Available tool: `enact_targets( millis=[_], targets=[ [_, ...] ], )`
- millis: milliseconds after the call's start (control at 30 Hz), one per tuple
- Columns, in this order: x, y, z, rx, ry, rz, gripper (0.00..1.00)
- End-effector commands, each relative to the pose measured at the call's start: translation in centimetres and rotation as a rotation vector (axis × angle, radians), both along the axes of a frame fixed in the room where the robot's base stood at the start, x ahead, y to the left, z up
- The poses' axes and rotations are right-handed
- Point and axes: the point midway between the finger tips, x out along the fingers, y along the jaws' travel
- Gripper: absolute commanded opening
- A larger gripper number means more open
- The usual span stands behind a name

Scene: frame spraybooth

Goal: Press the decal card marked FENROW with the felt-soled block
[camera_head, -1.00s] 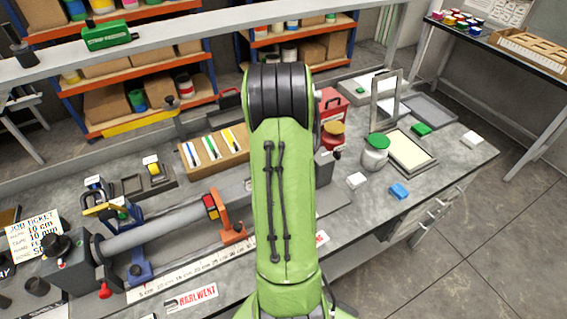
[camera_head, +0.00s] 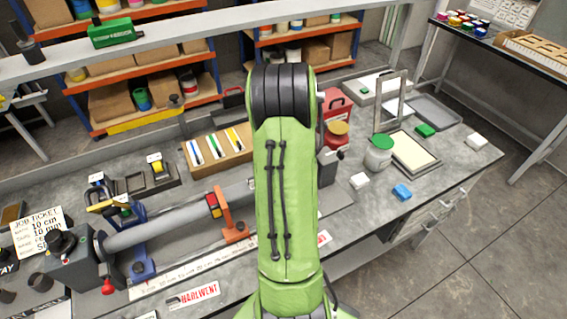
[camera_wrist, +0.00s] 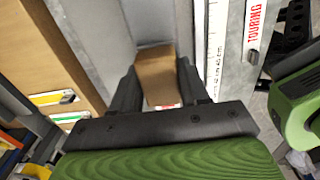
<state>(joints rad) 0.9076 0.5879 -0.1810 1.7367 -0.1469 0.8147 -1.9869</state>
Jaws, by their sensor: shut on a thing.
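My gripper (camera_wrist: 157,88) is shut on a tan block (camera_wrist: 155,72), taken to be the felt-soled block, in the wrist view. The block sits between the two dark fingers; its sole cannot be made out. A white card with red letters reading HARLWENT (camera_head: 194,297) lies at the bench's front edge in the head view. Another white and red card (camera_head: 323,238) is partly hidden by my arm. In the wrist view a card reads TOURING (camera_wrist: 256,27), right of the gripper. No FENROW lettering can be read. The head view hides my gripper behind my green arm.
A long grey tube (camera_head: 165,225) with clamps lies along the bench, behind a printed ruler strip (camera_head: 205,270). A green-lidded jar (camera_head: 379,155), small blocks and a screen frame stand at the right.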

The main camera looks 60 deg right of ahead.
Motion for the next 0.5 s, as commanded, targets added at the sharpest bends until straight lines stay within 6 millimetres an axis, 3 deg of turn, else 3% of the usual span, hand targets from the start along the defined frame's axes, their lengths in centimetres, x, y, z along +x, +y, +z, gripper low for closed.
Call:
enact_targets(
  millis=[233, 500],
  targets=[
    [-0.1, 0.1, 0.2, 0.003, 0.004, -0.003, 0.20],
    [0.0, 0.1, 3.5, 0.001, 0.002, -0.002, 0.20]
  ],
)
